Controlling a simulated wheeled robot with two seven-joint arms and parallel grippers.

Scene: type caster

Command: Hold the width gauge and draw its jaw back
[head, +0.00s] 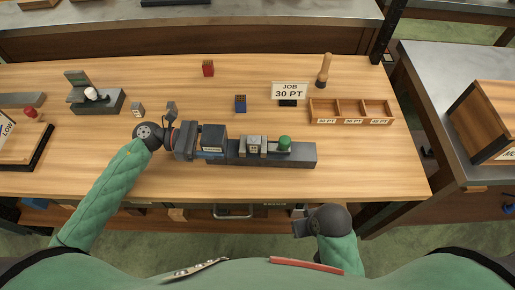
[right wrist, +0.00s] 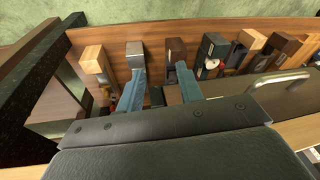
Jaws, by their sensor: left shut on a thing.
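The width gauge (head: 300,155) is a long dark grey bar lying on the wooden bench. It carries a dark block at its left end, a metal block with a small pale label (head: 253,146) near its middle, and a green knob (head: 285,143) to the right. My left gripper (head: 206,147) is shut on the gauge's left end; its fingertips are partly hidden. My right gripper (head: 299,226) is in front of the bench's front edge, apart from the gauge. In the right wrist view its two blue-grey fingers (right wrist: 159,88) are spread with nothing held between them.
A sign reading "JOB 30 PT" (head: 289,91), a wooden tray with three compartments (head: 351,122) and a wooden-handled tool (head: 324,70) stand behind the gauge. Below the bench top, several pieces (right wrist: 210,50) line a shelf.

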